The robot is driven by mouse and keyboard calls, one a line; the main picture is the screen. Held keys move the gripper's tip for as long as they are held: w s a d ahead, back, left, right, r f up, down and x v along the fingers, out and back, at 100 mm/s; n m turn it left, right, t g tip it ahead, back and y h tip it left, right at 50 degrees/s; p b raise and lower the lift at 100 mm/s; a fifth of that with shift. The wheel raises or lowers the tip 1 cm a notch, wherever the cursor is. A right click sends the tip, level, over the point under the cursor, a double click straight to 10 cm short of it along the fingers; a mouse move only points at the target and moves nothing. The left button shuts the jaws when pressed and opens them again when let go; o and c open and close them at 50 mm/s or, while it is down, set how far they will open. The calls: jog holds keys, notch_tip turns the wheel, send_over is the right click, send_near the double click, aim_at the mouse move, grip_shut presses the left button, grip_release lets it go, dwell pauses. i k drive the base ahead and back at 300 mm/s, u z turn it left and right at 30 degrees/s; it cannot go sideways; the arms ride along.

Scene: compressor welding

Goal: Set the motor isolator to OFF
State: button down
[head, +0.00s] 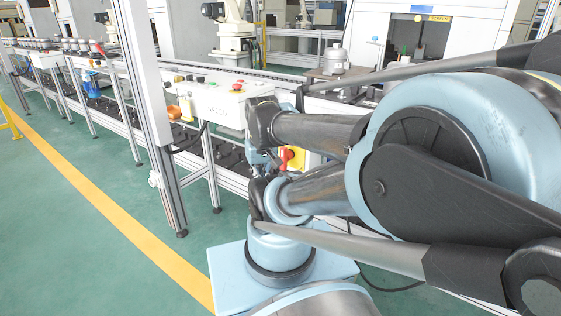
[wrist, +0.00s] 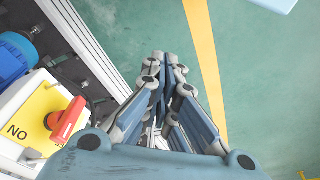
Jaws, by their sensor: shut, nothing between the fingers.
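The motor isolator shows in the wrist view as a red rotary handle (wrist: 68,119) on a yellow plate (wrist: 36,112) at the lower left. The handle lies diagonally across the plate. In the head view the red handle (head: 285,157) and yellow plate (head: 298,160) show small at the centre, partly behind my arm. My gripper (wrist: 165,60) is shut and empty, its fingers together, to the right of the isolator and apart from it in the wrist view. In the head view my arm largely hides the gripper.
The isolator is on a white box (wrist: 18,95) beside an aluminium rail (wrist: 85,35). A blue motor (wrist: 14,58) lies beyond it. A control box with buttons (head: 215,102) and an upright post (head: 150,110) stand left. Green floor with a yellow line (head: 100,205) is clear.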

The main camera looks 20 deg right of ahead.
aim_at(286, 155)
jog(key=z, duration=0.3)
jog(key=k, duration=2.15)
jog(key=u, duration=0.75)
jog(key=i, duration=1.05)
